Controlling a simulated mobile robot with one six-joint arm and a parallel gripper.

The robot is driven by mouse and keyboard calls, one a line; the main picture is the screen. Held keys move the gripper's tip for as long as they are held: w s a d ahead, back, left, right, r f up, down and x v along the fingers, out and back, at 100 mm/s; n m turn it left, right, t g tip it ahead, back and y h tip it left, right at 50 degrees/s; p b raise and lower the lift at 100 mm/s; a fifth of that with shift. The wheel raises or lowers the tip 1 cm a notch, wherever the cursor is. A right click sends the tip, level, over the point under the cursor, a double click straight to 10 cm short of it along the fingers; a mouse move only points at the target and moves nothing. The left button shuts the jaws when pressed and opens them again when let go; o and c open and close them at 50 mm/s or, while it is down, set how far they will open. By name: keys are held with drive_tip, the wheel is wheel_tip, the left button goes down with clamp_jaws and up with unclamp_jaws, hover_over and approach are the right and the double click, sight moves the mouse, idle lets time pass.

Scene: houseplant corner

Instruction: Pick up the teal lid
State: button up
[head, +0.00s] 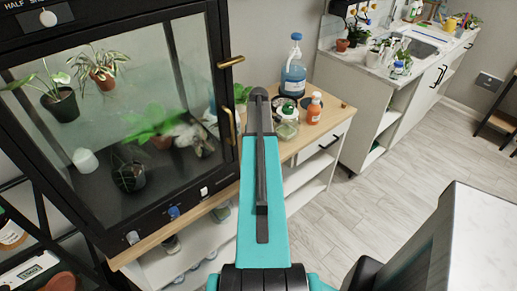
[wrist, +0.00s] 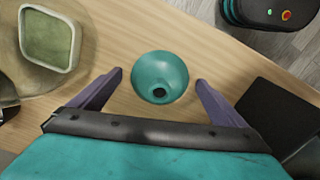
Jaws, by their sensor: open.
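The teal lid (wrist: 165,66) shows in the wrist view as a round, domed piece with a small dark spot near its lower edge. It rests on or just above the wooden top. My gripper (wrist: 158,78) is open, with one purple-grey finger to the left of the lid and one to the right. There are visible gaps between the lid and both fingers, and nothing is held. In the head view my arm covers the spot, so I cannot make out the lid or the fingers there.
A squarish green-topped container (wrist: 48,38) is left of the lid. The glass plant cabinet (head: 130,110) stands close on the left.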

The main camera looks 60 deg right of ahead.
drive_tip(key=c, duration=1.1)
drive_tip(key=shift+r, duration=0.2)
drive_tip(key=shift+r+b, duration=0.65)
drive_tip(key=shift+r, duration=0.45)
drive_tip(key=s+a+b, duration=0.1)
drive_tip(key=s, duration=0.4)
drive_tip(key=s+a+r+b, duration=0.1)
drive_tip(key=s+a, duration=0.1)
drive_tip(key=s, duration=0.3)
drive_tip(key=s+a+r+b, duration=0.1)
drive_tip(key=s+a, duration=0.1)
drive_tip(key=s, duration=0.3)
drive_tip(key=shift+s+r+b, duration=0.1)
drive_tip(key=shift+r+b, duration=0.1)
drive_tip(key=shift+b, duration=0.2)
